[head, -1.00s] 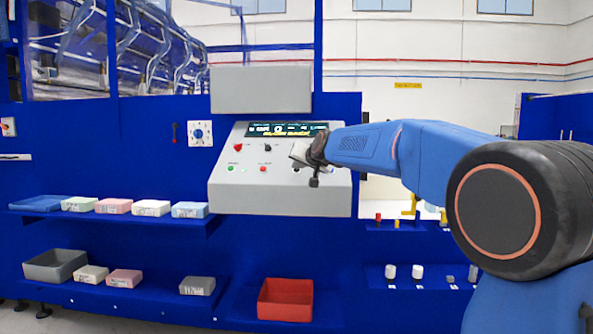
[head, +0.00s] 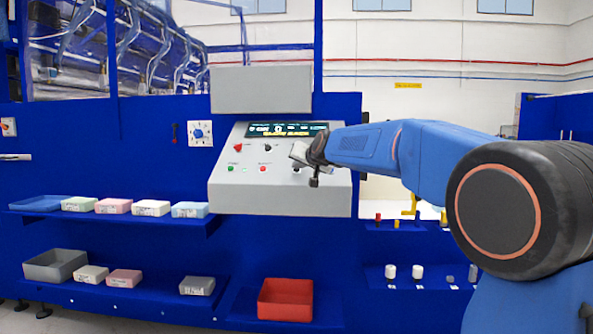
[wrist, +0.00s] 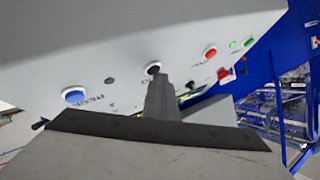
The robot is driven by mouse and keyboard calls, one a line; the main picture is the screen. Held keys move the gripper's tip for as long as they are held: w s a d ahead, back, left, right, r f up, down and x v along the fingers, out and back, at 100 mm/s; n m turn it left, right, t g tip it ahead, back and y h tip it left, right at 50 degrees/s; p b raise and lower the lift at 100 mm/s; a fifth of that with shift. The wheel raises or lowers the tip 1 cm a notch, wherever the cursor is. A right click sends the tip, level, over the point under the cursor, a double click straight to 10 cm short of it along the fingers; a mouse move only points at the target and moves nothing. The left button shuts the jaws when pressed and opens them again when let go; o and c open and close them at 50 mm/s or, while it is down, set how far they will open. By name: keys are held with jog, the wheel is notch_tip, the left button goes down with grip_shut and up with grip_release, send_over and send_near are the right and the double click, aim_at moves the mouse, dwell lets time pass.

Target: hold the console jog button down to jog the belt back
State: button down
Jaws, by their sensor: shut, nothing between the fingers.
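The grey console (head: 240,196) has a sloped face with a lit display (head: 258,130) along its top. My gripper (head: 297,160) is at the right part of that face, with its fingers shut and empty. In the wrist view the closed fingers (wrist: 157,84) end at a small dark button (wrist: 153,67) with a pale ring. The tip overlaps the button's edge; whether the button is pressed in cannot be told. A blue button (wrist: 74,95) and a red button (wrist: 210,52) sit on either side, apart from the fingers. The labels are too small to read surely.
A red knob (head: 238,147) and a green light (head: 231,169) are further left on the console. A red bin (head: 285,299) stands below the console. Small cylinders (head: 390,271) stand on the lower right shelf.

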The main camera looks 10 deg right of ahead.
jog(key=shift+s+r, duration=0.1)
dwell(0.4)
jog(key=shift+s+a+r, duration=0.15)
jog(key=shift+s+r, duration=0.15)
jog(key=shift+r, duration=0.3)
jog(key=r, duration=0.1)
jog(key=s+r, duration=0.1)
jog(key=r, duration=0.1)
jog(key=s+r, duration=0.1)
jog(key=shift+s+a+r, duration=0.15)
jog(key=shift+s+a, duration=0.1)
jog(key=shift+a, duration=0.15)
jog(key=s+d+f+n+g, duration=0.1)
jog(key=s+d+f+g, duration=0.1)
jog(key=s+f, duration=1.1)
jog(key=s+d+f+n+g+h, duration=0.1)
jog(key=s+f+g, duration=0.3)
jog(key=s+f, duration=1)
jog(key=s+d+f+n+g+h, duration=0.1)
jog(key=s+d+f+g, duration=0.2)
jog(key=s+f, duration=1)
jog(key=s+d, duration=0.1)
jog(key=s, duration=1.3)
jog(key=shift+s+f+n+g, duration=0.15)
jog(key=shift+s+n+g, duration=0.15)
jog(key=shift+n, duration=0.1)
